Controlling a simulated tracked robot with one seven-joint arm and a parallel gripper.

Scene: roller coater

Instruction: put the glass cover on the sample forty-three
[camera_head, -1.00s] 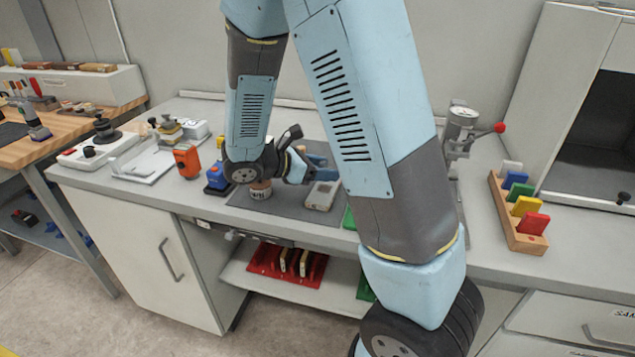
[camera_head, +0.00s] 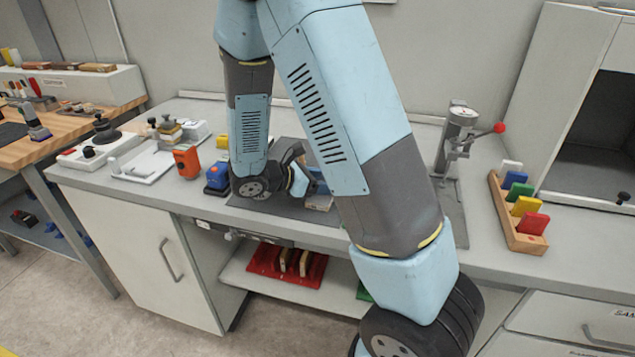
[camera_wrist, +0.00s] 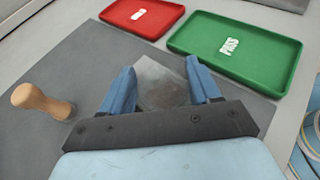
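My gripper (camera_wrist: 160,68) has two blue fingers, set apart, over the grey mat in the wrist view. A translucent grey square plate (camera_wrist: 160,80), which looks like the glass cover, shows between them with a brownish patch in it. Its edges lie close to both fingers, but I cannot tell whether they grip it. No number forty-three can be read. In the head view my gripper (camera_head: 312,184) is over the mat, mostly behind my arm. A pale piece (camera_head: 318,203) shows just below it; the rest is hidden.
Beyond are a red tray (camera_wrist: 168,23) and a green PASS tray (camera_wrist: 216,60). In the head view a press-like stand (camera_head: 455,140) and a rack of coloured tiles (camera_head: 505,230) stand to the right.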

